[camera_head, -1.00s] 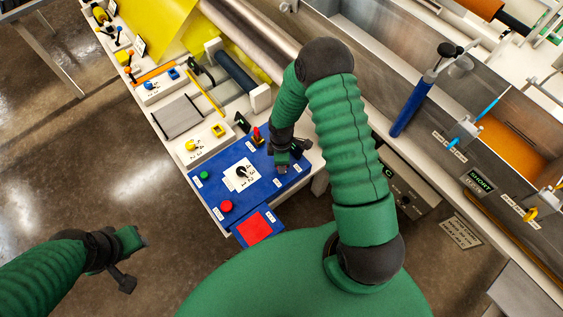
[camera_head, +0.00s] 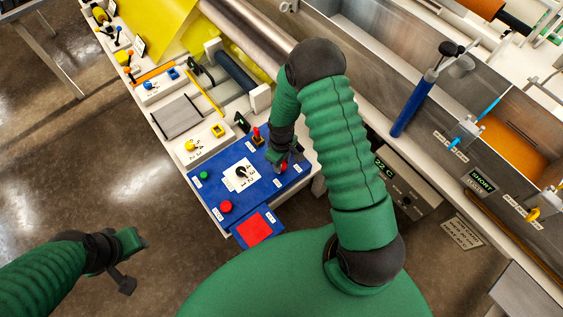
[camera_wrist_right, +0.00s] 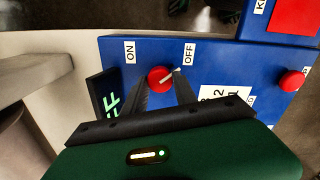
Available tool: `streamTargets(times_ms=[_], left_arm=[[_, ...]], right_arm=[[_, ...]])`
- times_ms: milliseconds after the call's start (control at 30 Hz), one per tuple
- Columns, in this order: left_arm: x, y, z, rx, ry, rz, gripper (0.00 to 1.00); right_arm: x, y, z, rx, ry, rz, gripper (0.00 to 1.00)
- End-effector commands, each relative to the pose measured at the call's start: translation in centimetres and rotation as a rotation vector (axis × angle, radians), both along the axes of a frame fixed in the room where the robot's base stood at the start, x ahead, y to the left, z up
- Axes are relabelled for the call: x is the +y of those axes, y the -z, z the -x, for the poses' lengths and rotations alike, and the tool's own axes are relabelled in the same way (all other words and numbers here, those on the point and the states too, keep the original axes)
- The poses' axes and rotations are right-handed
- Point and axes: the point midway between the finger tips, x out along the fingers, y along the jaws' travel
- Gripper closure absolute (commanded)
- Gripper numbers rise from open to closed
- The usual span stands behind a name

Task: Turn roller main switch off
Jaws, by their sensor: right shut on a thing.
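The roller main switch (camera_wrist_right: 158,80) is a round red knob with a white pointer, on a blue panel (camera_wrist_right: 110,48) between ON and OFF labels. Its pointer slants toward OFF in the right wrist view. My right gripper (camera_wrist_right: 165,90) is shut on this knob, a dark finger on either side. In the head view the knob (camera_head: 283,168) shows as a red spot beside my right gripper (camera_head: 287,161). My left gripper (camera_head: 134,258) is away at the lower left over the floor, and its jaw opening is unclear.
The blue panel also carries a numbered selector (camera_head: 241,172), a red button (camera_head: 225,207), a green button (camera_head: 204,175) and a red-topped lever (camera_head: 257,136). A dark display (camera_wrist_right: 103,93) with green letters, partly hidden, stands beside the knob. Metal tanks (camera_head: 420,60) lie to the right.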

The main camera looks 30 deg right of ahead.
Motion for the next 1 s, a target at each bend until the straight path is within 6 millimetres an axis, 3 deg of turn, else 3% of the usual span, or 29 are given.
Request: streamTargets(times_ms=[33,467,500,633,1000], left_arm=[[0.00,-0.06,0.00,0.000,0.000,0.000,0.64],[0.00,-0.05,0.00,0.000,0.000,0.000,0.64],[0.00,-0.05,0.00,0.000,0.000,0.000,0.64],[0.00,-0.04,0.00,0.000,0.000,0.000,0.64],[0.00,0.04,0.00,0.000,0.000,0.000,0.64]], right_arm=[[-0.17,-0.37,-0.72,-0.018,0.006,0.003,1.00],[-0.20,-0.37,-0.74,-0.019,0.016,0.004,1.00],[-0.20,-0.37,-0.75,-0.019,0.016,0.004,0.64],[-0.16,-0.28,-0.59,-0.015,0.016,0.003,0.47],[-0.08,-0.50,-0.26,-0.007,0.015,0.001,0.45]])
